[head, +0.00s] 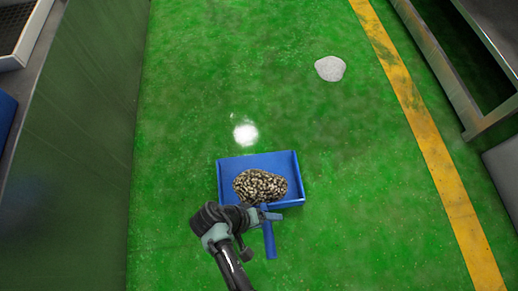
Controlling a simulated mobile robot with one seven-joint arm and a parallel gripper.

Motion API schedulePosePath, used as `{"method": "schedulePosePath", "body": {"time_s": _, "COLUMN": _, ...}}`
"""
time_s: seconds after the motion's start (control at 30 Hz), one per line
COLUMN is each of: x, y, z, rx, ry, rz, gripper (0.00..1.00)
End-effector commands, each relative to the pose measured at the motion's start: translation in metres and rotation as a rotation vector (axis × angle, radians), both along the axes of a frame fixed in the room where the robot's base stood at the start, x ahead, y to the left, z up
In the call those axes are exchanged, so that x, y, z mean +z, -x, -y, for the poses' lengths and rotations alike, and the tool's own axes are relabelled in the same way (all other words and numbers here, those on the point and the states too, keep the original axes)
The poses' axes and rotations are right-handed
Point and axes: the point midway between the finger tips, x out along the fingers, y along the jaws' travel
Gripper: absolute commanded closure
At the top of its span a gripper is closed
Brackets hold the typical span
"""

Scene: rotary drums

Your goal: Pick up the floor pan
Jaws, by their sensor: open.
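The floor pan (240,165) is a blue, shallow, square-sided pan lying on the green floor near the middle of the head view. A heap of speckled grey-brown material (260,185) lies in it. Its blue handle (269,240) points toward the bottom of the picture. My gripper (263,213) is open at the pan's near edge, by the top of the handle. I cannot tell whether the fingers touch the handle or stand around it. My wrist covers the pan's lower left corner.
A pale grey patch or lump (330,68) lies on the floor up and to the right. A green wall-like panel (70,130) stands at left. A yellow floor line (425,140) runs down the right side, with metal framework beyond.

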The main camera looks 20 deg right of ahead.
Motion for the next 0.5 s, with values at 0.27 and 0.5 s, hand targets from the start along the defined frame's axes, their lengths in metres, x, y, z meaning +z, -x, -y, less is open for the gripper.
{"method": "schedulePosePath", "body": {"time_s": 0.27, "x": -0.0022, "y": 0.0, "z": 0.0021, "rx": 0.001, "ry": -0.001, "rz": 0.001, "gripper": 0.32}}
{"method": "schedulePosePath", "body": {"time_s": 0.5, "x": -0.0023, "y": -0.0001, "z": 0.0019, "rx": 0.001, "ry": -0.001, "rz": 0.001, "gripper": 0.76}}
